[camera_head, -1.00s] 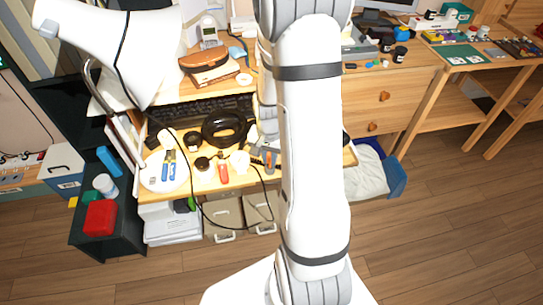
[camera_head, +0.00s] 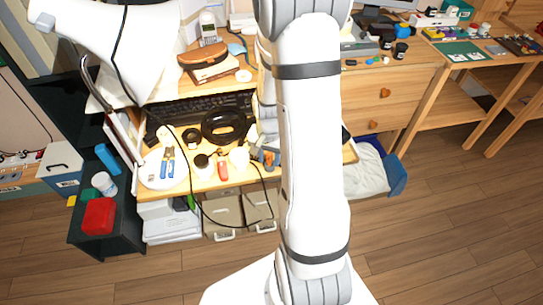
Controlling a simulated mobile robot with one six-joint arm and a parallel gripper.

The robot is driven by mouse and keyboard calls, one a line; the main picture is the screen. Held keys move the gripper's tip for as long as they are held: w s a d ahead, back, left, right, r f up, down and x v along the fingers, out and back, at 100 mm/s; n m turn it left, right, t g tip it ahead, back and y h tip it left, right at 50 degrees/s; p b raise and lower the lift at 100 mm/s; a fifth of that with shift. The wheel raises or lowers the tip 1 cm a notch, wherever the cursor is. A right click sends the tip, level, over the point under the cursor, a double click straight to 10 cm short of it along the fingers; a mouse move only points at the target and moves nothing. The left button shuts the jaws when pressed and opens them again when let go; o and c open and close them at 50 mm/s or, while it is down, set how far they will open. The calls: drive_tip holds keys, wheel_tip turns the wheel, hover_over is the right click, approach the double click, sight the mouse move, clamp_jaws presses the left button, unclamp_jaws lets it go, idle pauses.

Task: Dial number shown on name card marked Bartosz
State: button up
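A white cordless phone (camera_head: 208,27) with a small screen stands upright at the back of the desk, behind a brown case on a box. Its keys are too small to read. I cannot make out a name card marked Bartosz in this view. My own white arm fills the middle of the picture and hides part of the desk. My gripper is not in the picture.
The wooden desk (camera_head: 208,184) is crowded with a black keyboard (camera_head: 205,107), a black ring (camera_head: 223,126), a white plate (camera_head: 163,169) with tools, and a hanging cable. A black shelf unit with a red box (camera_head: 98,216) stands at left. The wooden floor (camera_head: 450,220) at right is clear.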

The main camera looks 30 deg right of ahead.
drive_tip(key=shift+o, duration=0.2)
drive_tip(key=shift+r, duration=0.3)
wheel_tip(320, 180, up, 7)
drive_tip(key=shift+r+p, duration=0.1)
drive_tip(key=shift+p, duration=0.5)
